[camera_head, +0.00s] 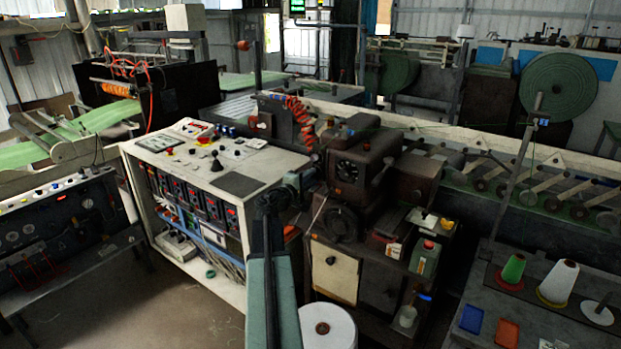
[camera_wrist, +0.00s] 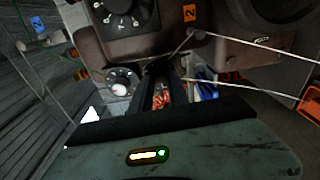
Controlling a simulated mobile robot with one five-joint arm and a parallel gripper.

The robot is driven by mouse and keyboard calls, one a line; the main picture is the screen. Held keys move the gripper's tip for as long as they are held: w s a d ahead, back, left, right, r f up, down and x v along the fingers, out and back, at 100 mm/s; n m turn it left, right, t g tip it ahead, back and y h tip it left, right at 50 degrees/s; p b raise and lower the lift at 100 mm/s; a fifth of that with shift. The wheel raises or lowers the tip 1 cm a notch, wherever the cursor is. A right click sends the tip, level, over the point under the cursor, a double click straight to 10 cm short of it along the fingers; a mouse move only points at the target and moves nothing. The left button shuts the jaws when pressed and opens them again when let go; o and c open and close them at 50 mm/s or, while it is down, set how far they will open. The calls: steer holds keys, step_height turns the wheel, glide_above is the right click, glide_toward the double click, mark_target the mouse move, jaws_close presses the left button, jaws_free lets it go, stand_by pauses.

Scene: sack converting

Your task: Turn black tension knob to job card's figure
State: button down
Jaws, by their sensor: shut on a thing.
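My gripper (camera_wrist: 163,72) reaches forward with its two dark fingers against the brown machine. It is shut on a small dark thing at the fingertips, which looks to be the black tension knob; the fingers and shadow hide most of it. A black dial plate (camera_wrist: 125,14) with white figures and a pointer shows just above and left of the fingertips. In the head view the brown sewing machine (camera_head: 350,165) stands beyond my arm. I cannot make out a job card's figure.
Pale threads (camera_wrist: 245,85) run across right of my fingers. A white-topped control console (camera_head: 240,184) stands left of the machine. A white roll (camera_head: 328,327) sits low in front. Thread cones (camera_head: 558,282) stand on the right table.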

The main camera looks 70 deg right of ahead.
stand_by(0.4)
steer(key=c, duration=1.3)
jaws_free()
steer(key=shift+o, duration=0.2)
steer(key=shift+a, duration=0.15)
steer(key=v, duration=0.7)
steer(key=shift+a, duration=0.35)
steer(key=shift+w, duration=0.1)
